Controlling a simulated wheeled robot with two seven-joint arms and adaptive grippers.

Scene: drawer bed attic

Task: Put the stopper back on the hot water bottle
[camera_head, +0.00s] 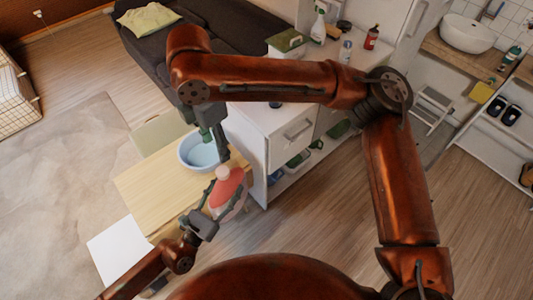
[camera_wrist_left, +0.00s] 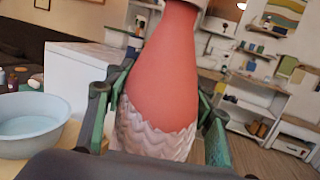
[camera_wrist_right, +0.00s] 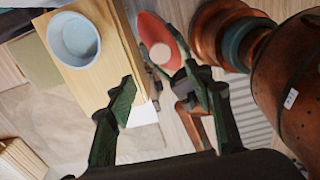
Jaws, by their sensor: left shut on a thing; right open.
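The hot water bottle (camera_head: 228,188) is red-pink with a knitted white cover low on its body (camera_wrist_left: 155,135). My left gripper (camera_head: 222,204) is shut on it around the covered part and holds it up beside the wooden table. A pale round piece (camera_head: 222,173) is at the bottle's top and shows as a disc in the right wrist view (camera_wrist_right: 160,53). I cannot tell whether it is the stopper or the bare neck. My right gripper (camera_wrist_right: 158,80) is open and empty, just above the bottle's top in the head view. No separate stopper is clearly visible.
A light-blue basin of water (camera_head: 200,150) stands on the wooden table (camera_head: 150,190), close to my right gripper. A white cabinet (camera_head: 285,130) stands right behind the bottle. A pale green chair (camera_head: 158,132) is behind the table.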

